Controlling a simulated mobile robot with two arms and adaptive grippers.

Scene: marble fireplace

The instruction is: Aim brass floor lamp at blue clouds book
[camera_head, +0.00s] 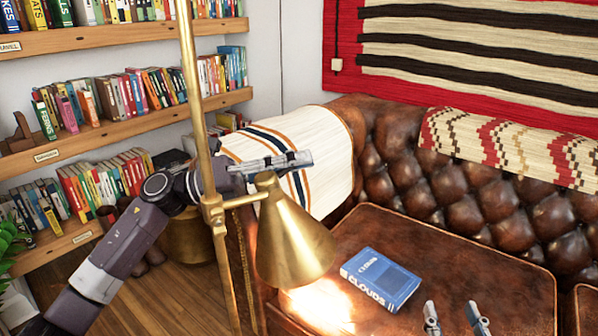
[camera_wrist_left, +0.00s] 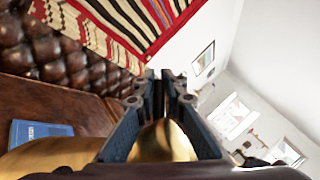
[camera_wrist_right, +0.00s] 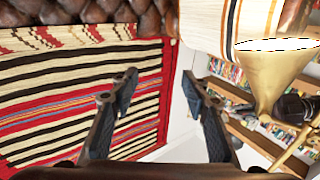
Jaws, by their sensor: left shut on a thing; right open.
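The brass floor lamp (camera_head: 194,100) stands in the middle of the head view, its cone shade (camera_head: 290,240) tipped downward. A bright light patch (camera_head: 322,303) lies on the leather seat, left of the blue clouds book (camera_head: 381,280), which lies flat, cover up. The book also shows at the left edge of the left wrist view (camera_wrist_left: 40,132). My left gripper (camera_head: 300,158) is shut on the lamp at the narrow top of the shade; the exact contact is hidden. My right gripper (camera_head: 455,312) is open and empty, in front of the book to the right. The shade shows in the right wrist view (camera_wrist_right: 275,75).
The brown leather sofa (camera_head: 455,194) backs the seat, with a cream striped throw (camera_head: 325,150) and a red patterned one (camera_head: 510,145). Bookshelves (camera_head: 120,120) fill the left behind my left arm. A striped rug (camera_head: 470,60) hangs on the wall. The seat right of the book is clear.

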